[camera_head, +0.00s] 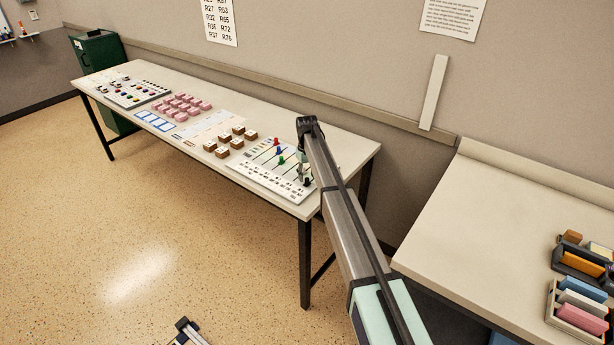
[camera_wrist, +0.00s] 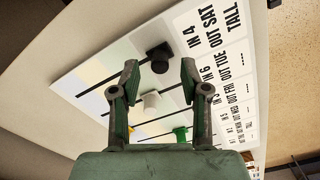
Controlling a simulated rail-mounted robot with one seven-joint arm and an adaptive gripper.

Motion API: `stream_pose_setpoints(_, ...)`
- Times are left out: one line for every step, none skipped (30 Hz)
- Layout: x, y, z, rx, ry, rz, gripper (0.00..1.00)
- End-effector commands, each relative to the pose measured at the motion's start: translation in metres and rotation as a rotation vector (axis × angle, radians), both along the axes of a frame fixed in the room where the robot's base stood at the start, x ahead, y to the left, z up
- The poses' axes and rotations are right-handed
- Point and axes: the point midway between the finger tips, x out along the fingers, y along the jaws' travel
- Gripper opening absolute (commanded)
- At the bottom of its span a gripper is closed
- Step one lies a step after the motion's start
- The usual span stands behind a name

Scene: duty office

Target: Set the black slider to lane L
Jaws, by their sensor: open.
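The slider board (camera_head: 262,181) lies on the near right end of the long table. It has dark slots, coloured knobs and a printed label strip. In the wrist view the black slider (camera_wrist: 158,57) stands just beyond and between my fingertips, with a visible gap to each. My gripper (camera_wrist: 159,73) is open and empty, over the board (camera_wrist: 112,72). In the head view the black slider (camera_head: 307,181) is near the label strip, and my gripper (camera_head: 303,163) is partly hidden. I cannot make out a lane L label.
Green (camera_head: 281,160), blue (camera_head: 279,150) and red (camera_head: 276,141) sliders stand on the same board. Brown blocks (camera_head: 223,137) and pink blocks (camera_head: 180,103) lie farther left on the table. A second table (camera_head: 480,215) at right holds trays. The wall runs close behind.

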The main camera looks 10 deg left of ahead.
Motion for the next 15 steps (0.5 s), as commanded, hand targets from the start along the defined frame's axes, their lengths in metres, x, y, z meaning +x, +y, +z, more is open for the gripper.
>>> stream_pose_setpoints(0.000, 0.000, -0.004, 0.000, 0.000, 0.000, 0.46)
stream_pose_setpoints(0.000, 0.000, -0.008, 0.000, 0.000, 0.000, 0.46)
stream_pose_setpoints(0.000, 0.000, -0.012, 0.000, 0.000, 0.000, 0.46)
stream_pose_setpoints(0.000, 0.000, -0.014, 0.000, 0.000, 0.000, 0.46)
stream_pose_setpoints(0.000, 0.000, -0.016, 0.000, 0.000, 0.000, 0.46)
stream_pose_setpoints(0.000, 0.000, -0.018, 0.000, 0.000, 0.000, 0.46)
stream_pose_setpoints(0.000, 0.000, -0.020, 0.000, 0.000, 0.000, 0.46)
stream_pose_setpoints(0.000, 0.000, -0.020, 0.000, 0.000, 0.000, 0.46)
stream_pose_setpoints(0.000, 0.000, -0.021, 0.000, 0.000, 0.000, 0.46)
stream_pose_setpoints(0.000, 0.000, -0.022, 0.001, -0.001, 0.000, 0.46)
stream_pose_setpoints(0.000, 0.000, -0.022, 0.001, -0.001, 0.000, 0.46)
stream_pose_setpoints(0.000, 0.000, -0.022, 0.001, -0.001, 0.000, 0.46)
stream_pose_setpoints(0.000, 0.000, -0.022, 0.001, -0.001, 0.000, 0.46)
stream_pose_setpoints(0.000, 0.000, -0.022, 0.001, -0.001, 0.000, 0.46)
stream_pose_setpoints(0.000, 0.000, -0.022, 0.001, -0.001, 0.000, 0.46)
